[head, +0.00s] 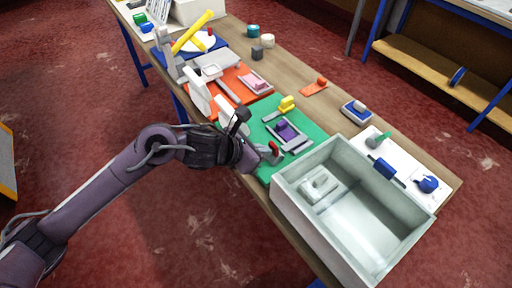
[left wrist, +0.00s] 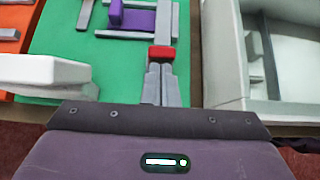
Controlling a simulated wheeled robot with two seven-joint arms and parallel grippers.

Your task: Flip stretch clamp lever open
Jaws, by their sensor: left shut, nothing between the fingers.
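The green board (head: 262,118) lies near the middle of the table and carries a grey frame with a purple block (head: 283,128). The purple block (left wrist: 131,17) also shows in the left wrist view. A red piece (head: 274,149), seemingly the tip of a lever, is at the board's near edge. In the left wrist view the red piece (left wrist: 161,52) lies right at the tips of my left gripper (left wrist: 160,72). Its fingers are together and empty; whether they touch the red piece I cannot tell. In the head view my left gripper (head: 266,154) is low over the board's edge. My right gripper is not in view.
A grey open bin (head: 285,192) stands close to the right of my left gripper. A white upright part (head: 234,112) rises close on the left. An orange board (head: 226,88) lies further back. A white sheet (head: 388,149) with blue items lies beyond the bin.

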